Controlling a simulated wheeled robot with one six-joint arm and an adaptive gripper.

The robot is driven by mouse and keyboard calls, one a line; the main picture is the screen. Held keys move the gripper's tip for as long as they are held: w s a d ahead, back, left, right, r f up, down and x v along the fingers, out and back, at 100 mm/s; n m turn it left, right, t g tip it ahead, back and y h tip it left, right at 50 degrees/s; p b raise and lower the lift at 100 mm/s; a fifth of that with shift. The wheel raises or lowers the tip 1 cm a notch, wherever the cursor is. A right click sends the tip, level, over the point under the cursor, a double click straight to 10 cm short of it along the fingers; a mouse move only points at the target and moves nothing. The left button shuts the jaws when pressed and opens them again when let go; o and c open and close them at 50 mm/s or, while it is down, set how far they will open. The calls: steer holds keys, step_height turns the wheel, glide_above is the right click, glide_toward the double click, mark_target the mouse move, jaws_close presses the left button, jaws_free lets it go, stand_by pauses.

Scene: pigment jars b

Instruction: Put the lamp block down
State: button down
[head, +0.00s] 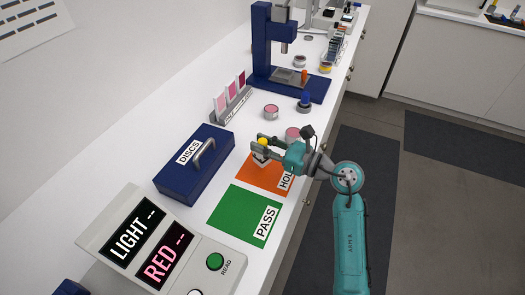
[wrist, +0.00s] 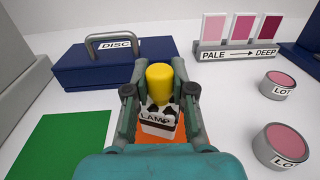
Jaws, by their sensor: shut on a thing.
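The lamp block is white with a LAMP label and a yellow knob on top; it shows in the wrist view (wrist: 158,127) and in the head view (head: 260,159). My gripper (head: 262,144) is shut on it, with a finger on each side of it in the wrist view (wrist: 160,98). The block is upright over the far part of the orange HOLD mat (head: 266,180). I cannot tell whether its underside touches the mat. The fingers hide part of its sides.
A green PASS mat (head: 243,214) lies bare in front of the orange one. A blue DISCS box (head: 190,175) stands to the left. Pink-topped jars (wrist: 284,146), a shade rack (wrist: 238,52) and a blue press (head: 262,50) stand beyond. A light reader (head: 150,245) is nearest.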

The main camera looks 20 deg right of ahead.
steer(key=shift+f, duration=1.4)
steer(key=shift+f, duration=0.1)
steer(key=c, duration=1)
jaws_free()
steer(key=shift+f, duration=0.1)
steer(key=shift+d+r, duration=0.1)
steer(key=shift+r, duration=0.1)
steer(key=v, duration=1.2)
